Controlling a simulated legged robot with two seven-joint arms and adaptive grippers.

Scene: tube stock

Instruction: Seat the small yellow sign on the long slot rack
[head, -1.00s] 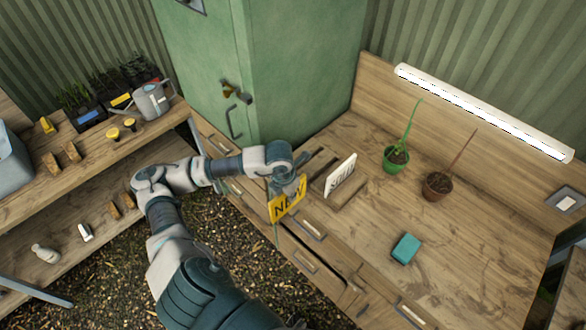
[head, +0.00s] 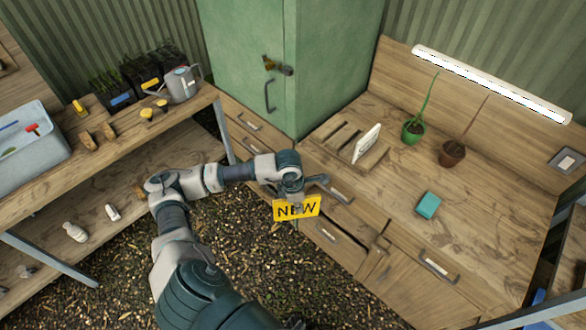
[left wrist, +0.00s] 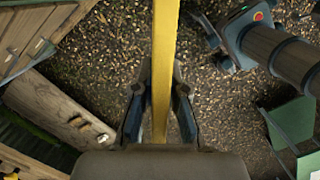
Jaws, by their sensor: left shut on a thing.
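The small yellow sign (head: 310,207) reads NEW and faces the head camera, nearly level. My left gripper (head: 293,192) is shut on its upper edge. In the left wrist view, the sign (left wrist: 163,60) is a thin yellow strip seen edge-on between the two fingers (left wrist: 158,105). The long wooden slot rack (head: 376,156) lies on the right bench, beyond and right of the gripper. A white sign (head: 367,143) stands upright in it. The yellow sign is apart from the rack, in front of the bench's drawers. My right gripper is not in view.
The green cabinet (head: 330,60) stands left of the rack. A green pot (head: 413,132), a brown pot (head: 452,153) and a teal block (head: 428,205) stand on the right bench. A watering can (head: 182,84) stands on the left shelf unit. Gravel floor lies between.

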